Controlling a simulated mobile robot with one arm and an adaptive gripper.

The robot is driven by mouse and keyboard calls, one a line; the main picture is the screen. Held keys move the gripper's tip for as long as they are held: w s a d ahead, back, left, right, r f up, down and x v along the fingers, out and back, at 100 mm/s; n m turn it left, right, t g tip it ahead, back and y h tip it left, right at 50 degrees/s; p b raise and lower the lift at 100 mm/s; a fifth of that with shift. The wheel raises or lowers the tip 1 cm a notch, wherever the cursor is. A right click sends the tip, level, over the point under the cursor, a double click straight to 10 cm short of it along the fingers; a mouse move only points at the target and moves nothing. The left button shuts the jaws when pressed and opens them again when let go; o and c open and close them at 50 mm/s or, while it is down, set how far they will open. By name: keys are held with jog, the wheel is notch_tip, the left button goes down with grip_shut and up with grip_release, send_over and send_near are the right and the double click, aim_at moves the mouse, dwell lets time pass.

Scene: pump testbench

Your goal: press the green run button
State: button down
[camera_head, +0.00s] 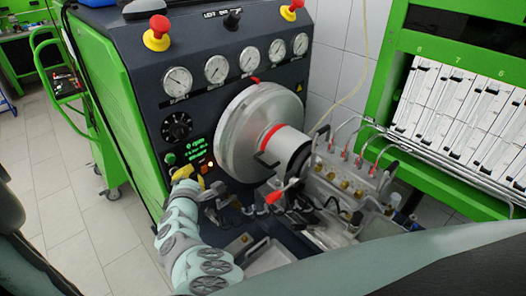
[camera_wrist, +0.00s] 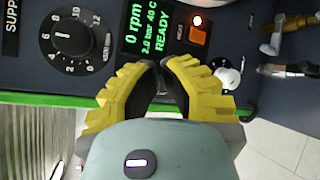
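The green button (camera_head: 170,158) sits on the dark front panel of the test bench, left of the small lit display (camera_head: 198,148). My gripper (camera_head: 190,172) is just below and to the right of the button in the head view. Whether it touches the panel I cannot tell. In the wrist view, the yellow fingers of my gripper (camera_wrist: 158,66) come together at the tips with nothing seen between them. The display (camera_wrist: 150,25) reads 0 rpm and READY there. The green button does not show in the wrist view.
A black dial (camera_wrist: 75,35) and a lit orange button (camera_wrist: 198,36) are near the fingers. A pale knob (camera_wrist: 228,75) is close to the right finger. The large grey drum (camera_head: 250,130) juts out right of the controls. Red mushroom buttons (camera_head: 159,26) stand on top.

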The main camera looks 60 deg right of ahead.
aim_at(171, 159)
jog(key=shift+w+d+b, duration=0.2)
jog(key=shift+w+d, duration=0.05)
jog(key=shift+w, duration=0.8)
jog(key=shift+w+d+b, duration=0.2)
jog(key=shift+w, duration=0.8)
jog(key=shift+w, duration=0.15)
jog(key=shift+w+d, duration=0.1)
jog(key=shift+w, duration=0.1)
